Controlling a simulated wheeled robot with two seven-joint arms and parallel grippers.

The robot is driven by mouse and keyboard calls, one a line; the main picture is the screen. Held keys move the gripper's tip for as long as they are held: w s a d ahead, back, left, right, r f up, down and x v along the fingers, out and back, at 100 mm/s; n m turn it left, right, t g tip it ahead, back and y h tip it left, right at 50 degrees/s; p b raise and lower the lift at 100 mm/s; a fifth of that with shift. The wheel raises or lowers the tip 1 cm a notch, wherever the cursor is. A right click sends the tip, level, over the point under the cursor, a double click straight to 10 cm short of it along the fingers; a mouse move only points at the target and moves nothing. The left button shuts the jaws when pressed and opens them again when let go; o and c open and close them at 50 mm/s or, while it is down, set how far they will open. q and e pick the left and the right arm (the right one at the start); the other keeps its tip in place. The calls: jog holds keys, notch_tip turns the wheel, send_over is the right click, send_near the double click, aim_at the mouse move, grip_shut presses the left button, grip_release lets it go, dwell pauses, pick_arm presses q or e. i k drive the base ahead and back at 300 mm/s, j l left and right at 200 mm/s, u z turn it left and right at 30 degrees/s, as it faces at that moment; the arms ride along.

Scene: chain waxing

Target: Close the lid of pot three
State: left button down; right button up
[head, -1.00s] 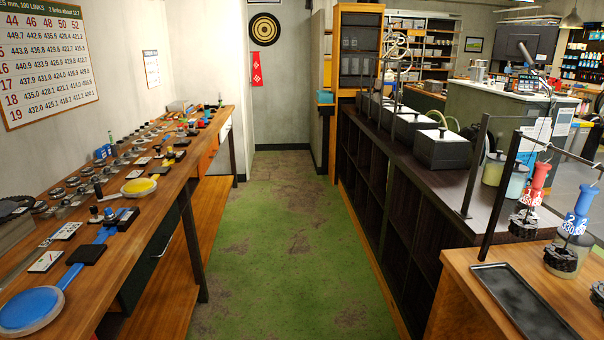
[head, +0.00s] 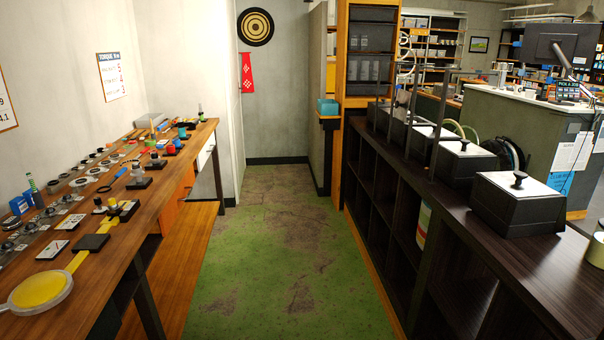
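Several dark box-shaped pots with pale lids and black knobs stand in a row on the dark counter along the right. The nearest pot (head: 519,203) has its lid (head: 519,184) lying flat on top. The pot behind it (head: 466,161) also has a lid with a knob on top. Farther pots (head: 424,139) are partly hidden behind upright metal posts. I cannot tell which one is pot three. Neither of my grippers is in view.
The green floor aisle (head: 290,260) is clear ahead. A wooden workbench (head: 130,215) with many small parts and a yellow disc (head: 40,289) runs along the left. The dark counter (head: 560,262) with shelves borders the right.

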aim_at(403, 97)
jog(key=i+z, duration=0.2)
jog(key=i, duration=0.25)
jog(key=i+z, duration=0.2)
jog(key=i, duration=0.3)
jog(key=i+j+z, duration=0.2)
jog(key=i, duration=0.25)
jog(key=i+j+z, duration=0.2)
jog(key=i, duration=0.25)
